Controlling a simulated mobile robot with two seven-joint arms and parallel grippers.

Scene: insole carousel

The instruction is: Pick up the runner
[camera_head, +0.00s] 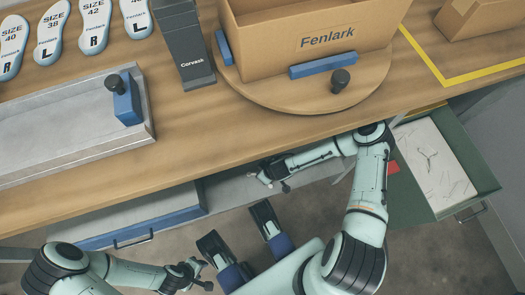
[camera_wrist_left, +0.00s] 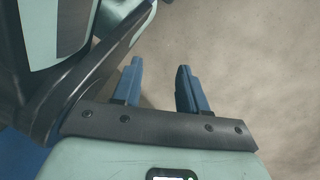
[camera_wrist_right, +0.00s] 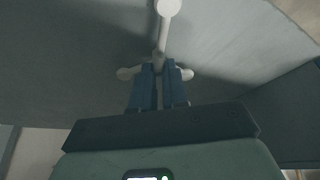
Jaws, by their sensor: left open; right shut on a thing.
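The runner is a cream branched piece with rounded ends. In the right wrist view the runner (camera_wrist_right: 168,10) sticks out beyond my right gripper (camera_wrist_right: 165,75), with short arms to either side of the fingers. The fingers are shut on its stem. In the head view my right gripper (camera_head: 281,180) is below the table's front edge, over a grey surface, and a small pale end shows by it. I cannot tell whether the runner touches that surface. My left gripper (camera_wrist_left: 158,85) is open and empty over the floor; it also shows at the lower left of the head view (camera_head: 203,275).
A grey drawer with a blue front (camera_head: 150,228) is open below the table (camera_head: 190,160). A green drawer (camera_head: 480,170) with pale scraps is open at the right. On top stand a Fenlark box (camera_head: 270,50) on a round turntable (camera_head: 300,98), insoles and a metal track (camera_head: 60,135).

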